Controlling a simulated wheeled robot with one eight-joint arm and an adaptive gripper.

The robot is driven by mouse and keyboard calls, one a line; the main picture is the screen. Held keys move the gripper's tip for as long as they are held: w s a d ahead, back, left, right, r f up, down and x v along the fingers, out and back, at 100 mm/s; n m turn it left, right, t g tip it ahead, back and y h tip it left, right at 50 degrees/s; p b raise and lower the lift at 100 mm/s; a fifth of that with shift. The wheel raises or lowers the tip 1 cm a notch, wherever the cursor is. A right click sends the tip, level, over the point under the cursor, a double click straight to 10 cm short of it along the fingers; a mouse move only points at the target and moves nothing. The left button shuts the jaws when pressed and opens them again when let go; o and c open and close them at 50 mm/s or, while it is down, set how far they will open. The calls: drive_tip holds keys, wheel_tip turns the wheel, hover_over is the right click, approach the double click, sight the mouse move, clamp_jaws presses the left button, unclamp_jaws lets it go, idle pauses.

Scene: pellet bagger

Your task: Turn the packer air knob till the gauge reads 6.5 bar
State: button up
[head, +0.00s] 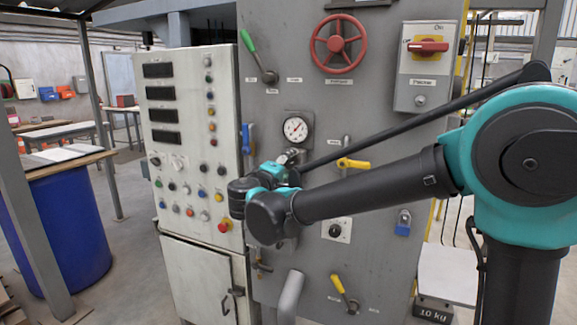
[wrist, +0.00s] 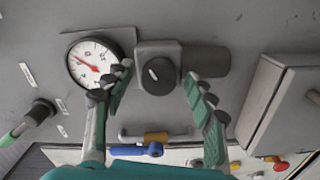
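The pressure gauge (head: 296,129) has a white round face on the grey panel; it also shows in the wrist view (wrist: 90,62), with a red needle. Its numbers are too small to read surely. The packer air knob (wrist: 158,75) is black and round with a pale line, on a grey block beside the gauge. In the head view it is mostly hidden by my gripper (head: 287,168). In the wrist view my gripper (wrist: 157,82) is open, with one green-padded finger on each side of the knob. Gaps show between fingers and knob; depth is unclear.
A yellow-handled valve (head: 354,163) sits right of my gripper, with a red handwheel (head: 339,44) above. A green-handled lever (head: 256,55) is upper left. A control cabinet with buttons (head: 190,130) stands left. A blue padlock (head: 403,222) hangs at right.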

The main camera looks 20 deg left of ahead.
drive_tip(key=s, duration=1.2)
drive_tip(key=shift+a, duration=0.45)
drive_tip(key=w+d+f+m+g+h, duration=0.1)
drive_tip(key=w+d+f+m+g, duration=0.15)
drive_tip(key=d+f, duration=0.5)
drive_tip(key=w+d+f+m+g+h, duration=0.1)
drive_tip(key=w+d+f+g, duration=0.25)
drive_tip(key=d, duration=0.75)
drive_tip(key=w+d+f+m+g+h, duration=0.1)
drive_tip(key=w+d+f+m+g, duration=0.15)
drive_tip(key=d+f, duration=0.55)
drive_tip(key=s+d+f+m+g, duration=0.1)
drive_tip(key=s+d+f+g, duration=0.15)
drive_tip(key=d, duration=0.45)
drive_tip(key=s+d+f+m+g, duration=0.1)
drive_tip(key=s+d+f, duration=0.1)
drive_tip(key=d+f, duration=0.35)
drive_tip(key=s+d+f+m+g+y, duration=0.1)
drive_tip(key=s+d+f+m+y, duration=0.3)
drive_tip(key=s, duration=0.6)
drive_tip(key=d+f+m, duration=0.2)
drive_tip(key=d+f, duration=0.1)
drive_tip(key=shift+s+d+f+g+y, duration=0.2)
drive_tip(key=shift+s+f+g+y, duration=0.1)
drive_tip(key=shift+g, duration=0.1)
